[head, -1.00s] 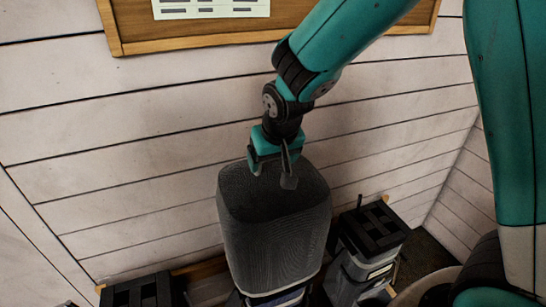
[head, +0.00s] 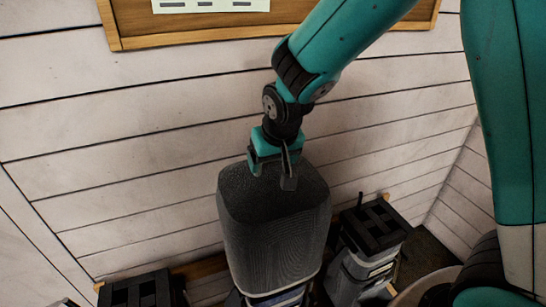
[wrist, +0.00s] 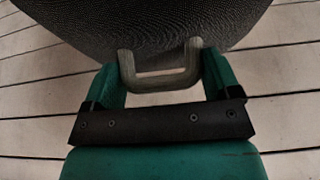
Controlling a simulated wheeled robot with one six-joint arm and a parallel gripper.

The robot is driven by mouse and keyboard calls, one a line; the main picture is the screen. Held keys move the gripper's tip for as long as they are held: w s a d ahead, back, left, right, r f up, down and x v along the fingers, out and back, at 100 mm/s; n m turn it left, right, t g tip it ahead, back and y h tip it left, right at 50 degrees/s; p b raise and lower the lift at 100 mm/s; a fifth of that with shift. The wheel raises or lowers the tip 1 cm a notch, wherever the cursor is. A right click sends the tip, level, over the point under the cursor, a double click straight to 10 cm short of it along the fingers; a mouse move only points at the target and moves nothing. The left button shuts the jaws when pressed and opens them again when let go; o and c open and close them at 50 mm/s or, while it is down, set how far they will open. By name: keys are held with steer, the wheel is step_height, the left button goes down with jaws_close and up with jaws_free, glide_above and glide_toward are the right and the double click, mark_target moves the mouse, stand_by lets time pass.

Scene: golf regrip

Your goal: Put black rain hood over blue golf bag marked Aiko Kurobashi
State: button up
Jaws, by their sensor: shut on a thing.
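The black rain hood (head: 275,240) is upright in the head view, a dark ribbed cover with a rounded top. It sits over the top of a bag (head: 275,298), of which only a bluish strip and a pale band show below the hood's lower edge; any name on it is out of sight. My gripper (head: 272,172) is at the hood's top back edge, shut on the hood's handle. In the wrist view the grey U-shaped handle (wrist: 160,82) lies between the fingers, with the dark hood (wrist: 150,25) beyond it.
A grey bag with a black slotted top (head: 372,235) stands close to the right of the hood. Another black slotted top (head: 140,290) is at the lower left. A pale plank wall (head: 110,130) is behind, with a wood-framed board (head: 290,30) above.

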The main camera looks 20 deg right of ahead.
mark_target(276, 178)
steer(key=shift+f+b, duration=3.2)
steer(key=shift+f, duration=1.5)
steer(key=o, duration=1.2)
steer(key=shift+c, duration=0.3)
steer(key=shift+p+v, duration=3.45)
steer(key=shift+v, duration=1.55)
